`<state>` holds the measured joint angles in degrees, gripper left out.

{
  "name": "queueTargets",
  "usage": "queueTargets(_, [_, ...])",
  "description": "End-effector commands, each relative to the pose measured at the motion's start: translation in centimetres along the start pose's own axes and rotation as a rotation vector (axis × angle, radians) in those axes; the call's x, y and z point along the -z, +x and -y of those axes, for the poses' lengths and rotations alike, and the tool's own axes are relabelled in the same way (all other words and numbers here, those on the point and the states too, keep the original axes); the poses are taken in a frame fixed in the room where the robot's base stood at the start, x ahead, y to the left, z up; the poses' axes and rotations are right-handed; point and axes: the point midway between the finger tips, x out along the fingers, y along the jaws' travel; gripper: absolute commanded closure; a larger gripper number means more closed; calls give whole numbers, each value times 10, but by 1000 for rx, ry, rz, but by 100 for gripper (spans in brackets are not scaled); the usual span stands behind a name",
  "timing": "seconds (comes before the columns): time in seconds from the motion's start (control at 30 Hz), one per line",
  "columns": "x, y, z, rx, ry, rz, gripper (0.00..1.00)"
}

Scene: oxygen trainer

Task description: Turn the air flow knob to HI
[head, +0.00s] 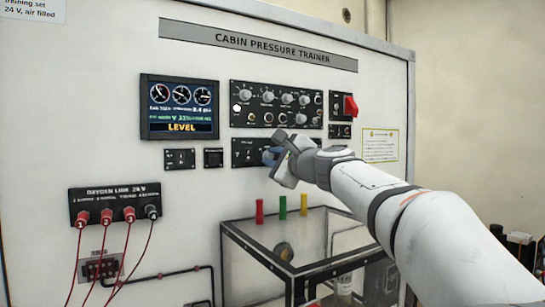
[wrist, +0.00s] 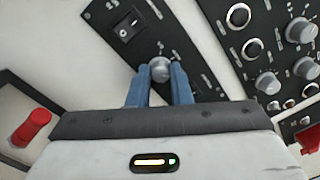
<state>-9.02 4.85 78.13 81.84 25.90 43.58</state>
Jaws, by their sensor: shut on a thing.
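A round grey knob (wrist: 160,70) sits on a small black panel, which shows in the head view (head: 241,150) below the larger knob panel. The knob's label is too small to read, so I cannot tell its setting. My gripper (wrist: 161,82) is shut on this knob, with one blue finger on each side of it. In the head view my gripper (head: 270,156) is at the right part of that small panel and hides the knob.
A larger panel (head: 291,112) with several knobs is just above my gripper, with a red switch (head: 350,107) at its right. A display (head: 180,107) reads LEVEL. A dark-framed glass case (head: 270,222) stands below, with red, green and yellow pieces on top.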

Motion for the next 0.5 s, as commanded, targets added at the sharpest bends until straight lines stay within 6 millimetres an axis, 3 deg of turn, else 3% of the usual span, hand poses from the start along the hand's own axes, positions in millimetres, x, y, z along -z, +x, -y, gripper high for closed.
queueTargets(0.5, [3, 1, -6, -6, 114, -7, 100])
